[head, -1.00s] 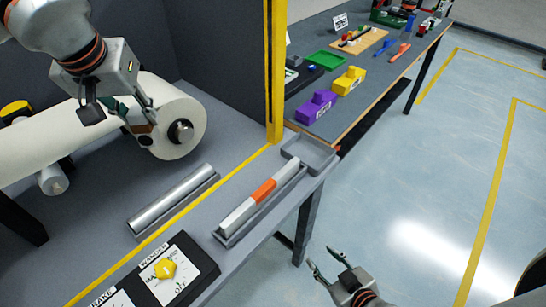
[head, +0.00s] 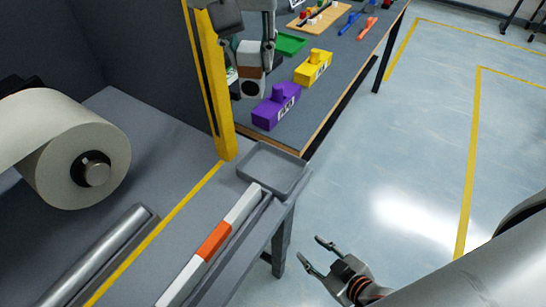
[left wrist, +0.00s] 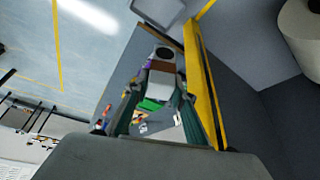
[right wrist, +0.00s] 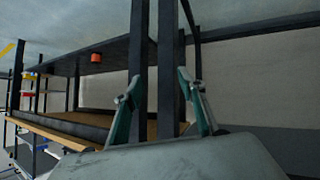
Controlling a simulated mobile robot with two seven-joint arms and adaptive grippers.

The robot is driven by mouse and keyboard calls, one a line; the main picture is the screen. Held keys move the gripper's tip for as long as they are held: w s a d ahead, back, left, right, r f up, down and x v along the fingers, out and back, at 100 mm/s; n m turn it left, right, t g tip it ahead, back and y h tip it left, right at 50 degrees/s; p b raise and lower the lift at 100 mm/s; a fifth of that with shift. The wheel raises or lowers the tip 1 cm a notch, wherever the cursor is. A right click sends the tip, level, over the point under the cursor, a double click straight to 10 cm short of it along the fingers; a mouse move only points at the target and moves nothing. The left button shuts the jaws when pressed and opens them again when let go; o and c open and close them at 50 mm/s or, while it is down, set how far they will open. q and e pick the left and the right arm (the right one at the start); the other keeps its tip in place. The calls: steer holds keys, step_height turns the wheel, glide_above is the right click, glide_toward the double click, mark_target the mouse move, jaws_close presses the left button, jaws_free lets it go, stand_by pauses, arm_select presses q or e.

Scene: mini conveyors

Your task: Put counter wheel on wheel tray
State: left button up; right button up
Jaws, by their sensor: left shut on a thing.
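The counter wheel (head: 251,72), a small white and brown block with a dark round end, hangs between the fingers of my left gripper (head: 249,58). It also shows in the left wrist view (left wrist: 162,66). From the head it appears right of the yellow post, in front of the back table. The wheel tray (head: 287,183), taken to be the shallow grey square tray at the bench corner, looks empty. It shows partly at the top of the left wrist view (left wrist: 148,17). The counter wheel is apart from the tray. My right gripper (head: 311,250) is open and empty beyond the bench edge.
The yellow post (head: 213,90) stands behind the tray. A purple block (head: 273,108), a yellow block (head: 311,68) and a green tray (head: 290,43) are on the back table. A white and orange bar (head: 240,206) lies nearby. A big white roll (head: 60,150) is at left.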

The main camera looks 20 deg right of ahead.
mark_target(255, 89)
arm_select(q)
steer(key=f, duration=0.3)
steer(key=f+b, duration=0.1)
steer(key=f, duration=0.2)
steer(key=shift+d+f+b, duration=0.2)
steer(key=shift+f+b, duration=0.1)
step_height(255, 89, down, 13)
steer(key=b, duration=0.2)
steer(key=shift+b, duration=0.4)
steer(key=shift+f, duration=0.25)
steer(key=shift+r, duration=0.1)
arm_select(e)
steer(key=shift+w+a+f+y, duration=0.1)
steer(key=shift+a+f+y, duration=0.05)
steer(key=shift+a, duration=0.25)
steer(key=shift+w+a+f+y, duration=0.1)
steer(key=shift+a+y, duration=0.05)
steer(key=shift+a, duration=0.2)
steer(key=shift+s, duration=0.1)
arm_select(q)
steer(key=o, duration=1.2)
steer(key=shift+c, duration=0.2)
arm_select(e)
steer(key=shift+f, duration=0.1)
